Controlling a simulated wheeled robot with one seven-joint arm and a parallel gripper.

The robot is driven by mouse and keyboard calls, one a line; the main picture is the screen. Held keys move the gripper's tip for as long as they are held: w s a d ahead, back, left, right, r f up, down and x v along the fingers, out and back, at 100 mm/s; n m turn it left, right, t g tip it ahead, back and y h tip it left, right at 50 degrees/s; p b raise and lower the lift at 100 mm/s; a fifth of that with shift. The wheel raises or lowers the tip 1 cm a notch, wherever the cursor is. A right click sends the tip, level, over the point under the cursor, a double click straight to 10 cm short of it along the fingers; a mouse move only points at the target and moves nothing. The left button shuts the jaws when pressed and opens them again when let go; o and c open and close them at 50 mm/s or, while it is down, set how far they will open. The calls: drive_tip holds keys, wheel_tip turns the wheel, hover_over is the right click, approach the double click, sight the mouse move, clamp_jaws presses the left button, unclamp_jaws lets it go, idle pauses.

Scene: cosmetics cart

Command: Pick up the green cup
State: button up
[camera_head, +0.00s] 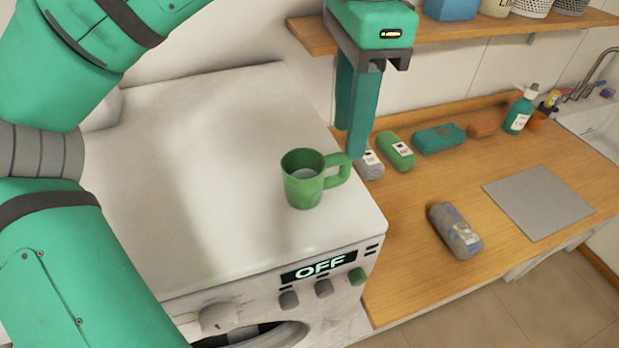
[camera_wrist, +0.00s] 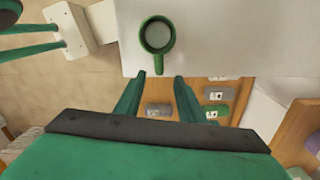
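The green cup (camera_head: 304,184) stands upright on top of the white washing machine (camera_head: 170,130), near its right front corner, with its handle to the right in the head view. My gripper (camera_head: 357,152) points down, its fingertips appearing just above and beside the handle. In the wrist view the cup (camera_wrist: 157,36) is seen from above, its handle pointing toward the gap between my two fingers (camera_wrist: 160,76). The fingers are apart with nothing held. I cannot tell the exact height of the tips relative to the handle.
Right of the machine, a wooden counter (camera_head: 400,262) holds a grey patterned pack (camera_head: 455,232), a green pack (camera_head: 396,152), a teal pack (camera_head: 439,138), a pump bottle (camera_head: 519,110) and a grey mat (camera_head: 537,202). A wooden shelf (camera_head: 470,29) hangs above. The machine top left of the cup is clear.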

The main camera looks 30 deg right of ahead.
sight(346, 162)
drive_tip(key=shift+f, duration=0.75)
drive_tip(key=shift+a+f, duration=0.15)
drive_tip(key=shift+f, duration=0.15)
drive_tip(key=f, duration=0.4)
drive_tip(key=shift+s+d+f, duration=0.15)
drive_tip(key=shift+d+f, duration=0.05)
drive_tip(key=shift+f, duration=0.2)
drive_tip(key=shift+a, duration=0.1)
clamp_jaws()
